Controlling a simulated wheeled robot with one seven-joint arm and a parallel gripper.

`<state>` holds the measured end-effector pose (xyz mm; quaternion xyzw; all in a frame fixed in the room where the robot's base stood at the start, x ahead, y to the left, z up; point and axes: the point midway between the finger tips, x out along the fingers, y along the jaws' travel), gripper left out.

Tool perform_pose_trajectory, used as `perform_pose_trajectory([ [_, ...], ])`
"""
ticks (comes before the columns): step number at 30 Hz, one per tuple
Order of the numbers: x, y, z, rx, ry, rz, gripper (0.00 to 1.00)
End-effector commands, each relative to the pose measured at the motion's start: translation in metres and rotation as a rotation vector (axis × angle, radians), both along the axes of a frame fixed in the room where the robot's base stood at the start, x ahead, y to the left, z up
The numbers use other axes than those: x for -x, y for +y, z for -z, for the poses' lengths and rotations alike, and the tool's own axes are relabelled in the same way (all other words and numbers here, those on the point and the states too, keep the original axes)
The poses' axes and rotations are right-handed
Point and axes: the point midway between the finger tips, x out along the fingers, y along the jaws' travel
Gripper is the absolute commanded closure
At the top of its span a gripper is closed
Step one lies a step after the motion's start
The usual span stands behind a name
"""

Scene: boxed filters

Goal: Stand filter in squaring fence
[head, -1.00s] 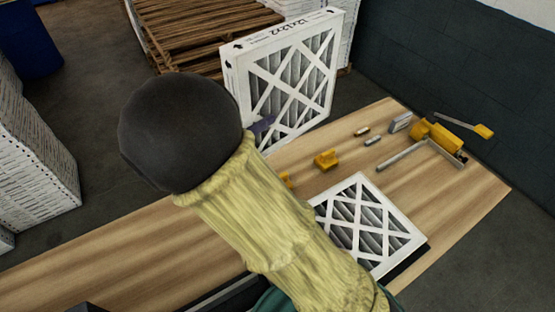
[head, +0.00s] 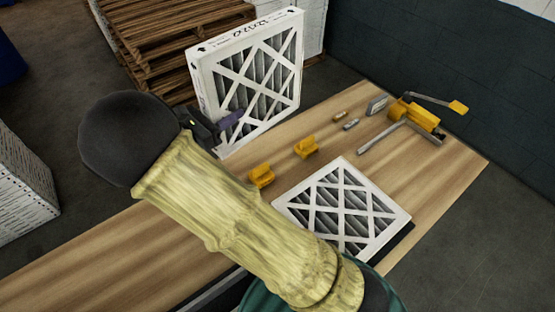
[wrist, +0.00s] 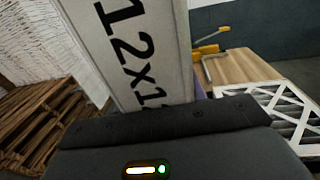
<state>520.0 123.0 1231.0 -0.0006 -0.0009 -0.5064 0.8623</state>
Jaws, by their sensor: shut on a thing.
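A white-framed pleated filter (head: 250,75) marked 12x12 stands upright at the far side of the table. My gripper (head: 230,122) is shut on its left edge, with purple fingers partly showing. In the wrist view the printed white edge of the filter (wrist: 130,50) rises right in front of my gripper. Whether its bottom touches the table is unclear. The squaring fence appears to be the L-shaped grey bar (head: 385,136) by a yellow clamp (head: 415,114), at the table's right end, apart from the held filter.
A second filter (head: 345,208) lies flat near the table's front edge. Two yellow blocks (head: 306,147) (head: 262,176) and small metal pieces (head: 350,124) lie between it and the fence side. Wooden pallets (head: 170,40) stand behind. The left of the table (head: 100,235) is bare.

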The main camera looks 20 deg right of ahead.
Motion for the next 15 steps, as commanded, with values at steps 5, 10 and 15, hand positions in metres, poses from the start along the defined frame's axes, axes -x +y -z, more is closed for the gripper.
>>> perform_pose_trajectory([
  [5, -0.028, -0.008, 0.043, 0.005, -0.001, 0.052, 0.85],
  [10, -0.050, -0.016, 0.081, 0.006, -0.001, 0.089, 0.85],
  [15, -0.065, -0.023, 0.107, 0.004, -0.001, 0.111, 0.85],
])
